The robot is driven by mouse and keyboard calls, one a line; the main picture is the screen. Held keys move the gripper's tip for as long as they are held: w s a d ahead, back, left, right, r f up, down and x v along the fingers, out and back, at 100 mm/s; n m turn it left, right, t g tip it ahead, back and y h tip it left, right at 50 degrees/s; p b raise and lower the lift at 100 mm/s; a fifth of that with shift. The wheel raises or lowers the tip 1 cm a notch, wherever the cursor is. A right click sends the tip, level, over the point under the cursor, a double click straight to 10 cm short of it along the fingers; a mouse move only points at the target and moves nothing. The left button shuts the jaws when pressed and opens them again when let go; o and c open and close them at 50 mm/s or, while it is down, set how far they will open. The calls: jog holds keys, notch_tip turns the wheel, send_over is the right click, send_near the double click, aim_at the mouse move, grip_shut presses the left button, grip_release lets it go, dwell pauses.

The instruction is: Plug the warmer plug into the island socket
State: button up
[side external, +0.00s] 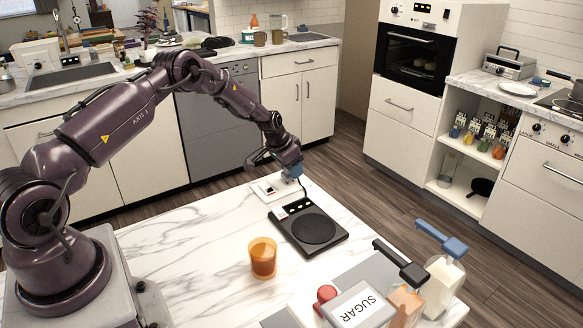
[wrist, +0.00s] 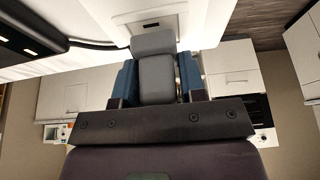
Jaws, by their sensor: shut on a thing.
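My gripper (side external: 291,172) is low over the far edge of the marble island, with its blue fingers pointing down. In the wrist view the blue fingers (wrist: 158,82) are shut on the grey warmer plug (wrist: 153,62), one on each side. A dark cord runs from the gripper to the black cup warmer (side external: 312,228), which also shows in the wrist view (wrist: 28,30). The white island socket (side external: 268,188) lies beside the gripper, and its plate (wrist: 172,20) shows just beyond the plug. I cannot tell whether the plug touches the socket; its prongs are hidden.
An orange glass (side external: 263,258) stands left of the warmer. A sugar box (side external: 360,305), a red-topped container (side external: 326,296) and jars with black (side external: 400,262) and blue (side external: 442,238) handles stand at the front right. The left of the island (side external: 190,260) is clear.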

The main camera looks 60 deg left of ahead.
jog(key=shift+f, duration=0.65)
dwell(0.5)
jog(key=o, duration=1)
jog(key=v, duration=1.3)
jog(key=shift+f, duration=0.1)
jog(key=shift+o, duration=0.2)
